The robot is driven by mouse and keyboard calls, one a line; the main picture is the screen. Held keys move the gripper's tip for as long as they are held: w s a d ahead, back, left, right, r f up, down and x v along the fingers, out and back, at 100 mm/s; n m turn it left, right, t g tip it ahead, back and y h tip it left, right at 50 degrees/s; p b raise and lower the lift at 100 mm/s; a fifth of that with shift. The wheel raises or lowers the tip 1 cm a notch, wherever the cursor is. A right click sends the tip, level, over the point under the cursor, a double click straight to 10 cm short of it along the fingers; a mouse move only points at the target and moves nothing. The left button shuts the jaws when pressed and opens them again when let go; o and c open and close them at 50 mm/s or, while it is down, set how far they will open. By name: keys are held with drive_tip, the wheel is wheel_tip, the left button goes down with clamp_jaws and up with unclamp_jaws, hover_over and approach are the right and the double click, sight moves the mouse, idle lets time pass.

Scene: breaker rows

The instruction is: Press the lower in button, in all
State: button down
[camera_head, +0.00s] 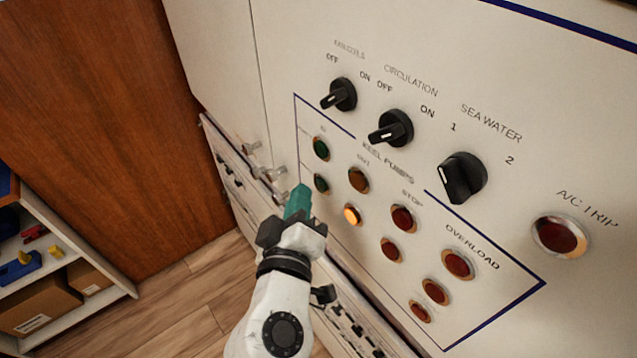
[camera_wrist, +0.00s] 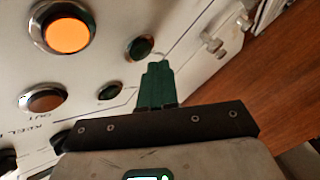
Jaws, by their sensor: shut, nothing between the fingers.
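In the head view, the lower in button (camera_head: 321,183) is a dark green button in a metal ring, below the upper in button (camera_head: 321,148) on the panel. My gripper (camera_head: 298,203) is shut and empty, its green fingers pointing at the panel just left of and below the lower in button. In the wrist view, the lower in button (camera_wrist: 140,47) shows just beyond the tips of my gripper (camera_wrist: 156,66). The fingers overlap it slightly. I cannot tell whether they touch it.
Beside the in buttons are the upper out button (camera_head: 358,180) and the lit orange lower out button (camera_head: 352,215). Red stop buttons (camera_head: 403,218) and black rotary switches (camera_head: 392,129) share the panel. Metal knobs (camera_head: 270,174) stick out left of my gripper. A shelf (camera_head: 122,277) stands at left.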

idle(0.4)
drive_tip(key=shift+w+d, duration=0.25)
drive_tip(key=shift+d, duration=0.1)
drive_tip(key=shift+w+d, duration=0.25)
drive_tip(key=shift+d, duration=0.1)
idle(0.7)
drive_tip(key=shift+s+a, duration=0.1)
idle(0.3)
drive_tip(key=shift+s+a+b, duration=0.35)
drive_tip(key=shift+s+a, duration=0.05)
drive_tip(key=shift+a, duration=0.2)
drive_tip(key=shift+a, duration=0.1)
drive_tip(key=shift+s+a+b, duration=0.25)
drive_tip(key=shift+s+a, duration=0.45)
drive_tip(key=shift+a, duration=0.3)
drive_tip(key=shift+s+a+b, duration=0.25)
drive_tip(key=shift+s+a, duration=0.45)
drive_tip(key=shift+a, duration=0.25)
